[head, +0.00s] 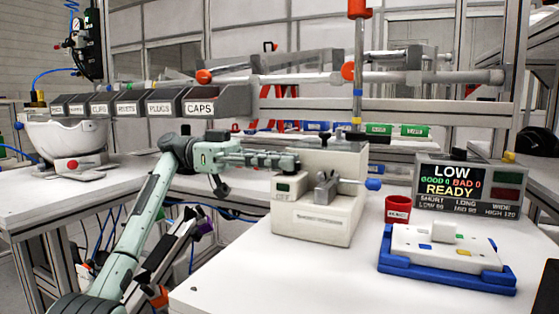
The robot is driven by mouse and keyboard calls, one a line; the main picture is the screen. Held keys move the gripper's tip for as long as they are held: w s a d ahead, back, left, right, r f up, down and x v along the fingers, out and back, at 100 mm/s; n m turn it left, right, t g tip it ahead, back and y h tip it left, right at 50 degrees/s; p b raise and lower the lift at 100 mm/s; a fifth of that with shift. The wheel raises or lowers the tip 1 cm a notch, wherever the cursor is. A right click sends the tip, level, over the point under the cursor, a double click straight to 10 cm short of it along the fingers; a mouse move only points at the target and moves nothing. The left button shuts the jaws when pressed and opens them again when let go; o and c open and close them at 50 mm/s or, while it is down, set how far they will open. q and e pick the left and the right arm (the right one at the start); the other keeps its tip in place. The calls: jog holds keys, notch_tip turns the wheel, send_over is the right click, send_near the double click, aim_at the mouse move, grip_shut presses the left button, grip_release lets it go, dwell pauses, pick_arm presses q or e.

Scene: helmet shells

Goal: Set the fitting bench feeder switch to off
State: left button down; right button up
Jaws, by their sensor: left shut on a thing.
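The bench feeder (318,218) is a beige box on the white bench, with a small green display (283,188) on its front left. A grey metal block (326,188) sits on its front, and a blue knob (373,184) sticks out at its right. My left gripper (290,161) reaches in from the left, with its fingers against the feeder's upper left part. It is shut on a small part there, which looks like the feeder switch. The fingers hide that part, so its position cannot be read. My right gripper is not in view.
A red cup (397,209), a white fixture on a blue tray (447,280) and a display box (468,187) reading LOW and READY stand to the right. Labelled bins (198,104) and a white helmet shell (66,137) are at left. The bench front is clear.

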pick_arm(q)
jog(key=shift+d+f, duration=0.1)
jog(key=c, duration=1.6)
grip_release()
jog(key=shift+s, duration=0.1)
jog(key=shift+v, duration=4)
